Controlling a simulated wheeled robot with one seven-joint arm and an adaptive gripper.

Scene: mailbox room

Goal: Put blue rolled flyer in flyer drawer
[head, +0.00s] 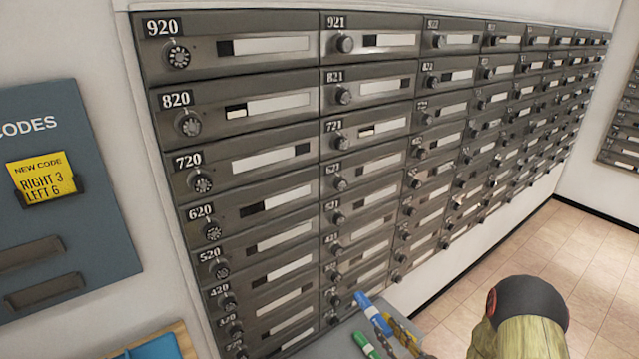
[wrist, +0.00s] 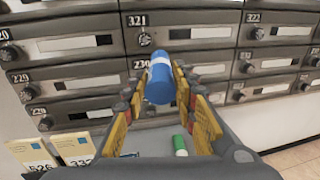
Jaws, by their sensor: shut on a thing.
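The blue rolled flyer (head: 368,305) is a blue tube with a pale band, near the bottom centre of the head view. In the wrist view the blue roll (wrist: 160,82) lies lengthwise between the yellow-lined fingers of my gripper (wrist: 160,98). My gripper (head: 388,325) is shut on it and holds it in front of the lower mailbox rows. The roll's far end points toward the mailboxes, below number 321. I cannot tell any flyer drawer by a label in either view.
A green roll (head: 365,344) lies on a grey surface (head: 330,347) below my gripper. The mailbox wall (head: 322,150) stands close ahead, with projecting round knobs. A blue codes board (head: 60,240) hangs at left. Numbered cards (wrist: 75,148) show at lower left. Tiled floor is clear at right.

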